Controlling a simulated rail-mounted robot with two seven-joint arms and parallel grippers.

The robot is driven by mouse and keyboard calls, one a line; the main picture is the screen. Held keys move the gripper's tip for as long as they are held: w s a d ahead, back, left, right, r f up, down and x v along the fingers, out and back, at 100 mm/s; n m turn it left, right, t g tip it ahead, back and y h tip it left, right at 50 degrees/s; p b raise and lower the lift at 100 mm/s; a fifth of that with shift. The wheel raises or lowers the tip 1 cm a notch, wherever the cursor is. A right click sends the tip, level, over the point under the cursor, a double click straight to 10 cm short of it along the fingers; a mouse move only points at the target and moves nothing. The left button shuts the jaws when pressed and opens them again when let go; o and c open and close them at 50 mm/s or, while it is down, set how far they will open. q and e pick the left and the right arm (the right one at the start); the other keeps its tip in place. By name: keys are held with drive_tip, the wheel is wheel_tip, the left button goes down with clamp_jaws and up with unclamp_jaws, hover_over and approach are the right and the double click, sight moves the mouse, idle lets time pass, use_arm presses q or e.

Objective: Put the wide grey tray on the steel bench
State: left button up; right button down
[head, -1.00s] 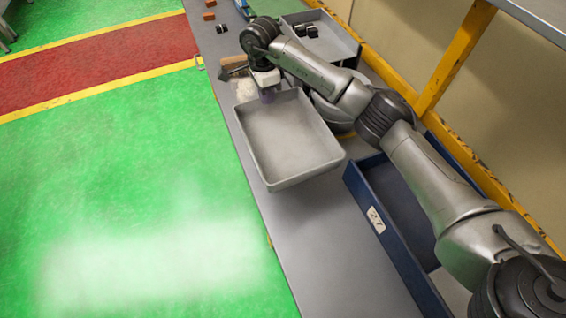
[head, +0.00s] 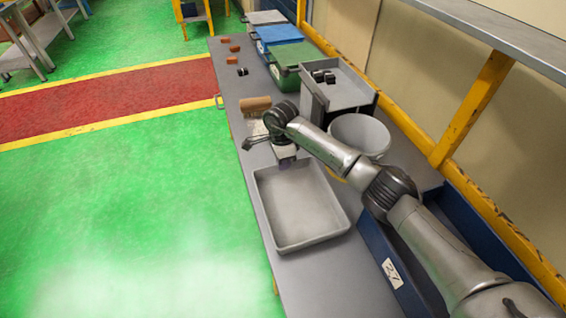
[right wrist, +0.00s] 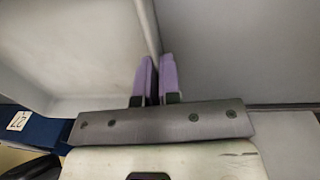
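The wide grey tray (head: 338,228) lies level over the front part of the steel bench (head: 330,285), with its long left side along the bench's front edge. I cannot tell whether it rests on the bench or is held just above it. My right gripper (head: 286,163) is at the tray's far short wall. In the right wrist view its two purple fingers (right wrist: 156,80) are close together with the tray wall (right wrist: 147,25) between them, so it is shut on the wall. The fingertips are partly hidden in the head view. My left gripper is not in view.
A long blue bin (head: 385,262) with a numbered label stands right of the tray. Behind are a round grey bowl (head: 362,130), a grey box (head: 350,95) with dark pieces, a green bin (head: 300,58) and a brown block (head: 255,104). Near bench surface is bare.

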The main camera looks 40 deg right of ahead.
drive_tip(key=shift+r, duration=0.1)
drive_tip(key=shift+w, duration=0.1)
drive_tip(key=shift+f, duration=0.2)
drive_tip(key=c, duration=1.3)
unclamp_jaws()
drive_tip(key=shift+r, duration=0.2)
wheel_tip(320, 180, up, 12)
drive_tip(key=w+p, duration=0.1)
drive_tip(key=p, duration=0.1)
drive_tip(key=shift+d, duration=0.15)
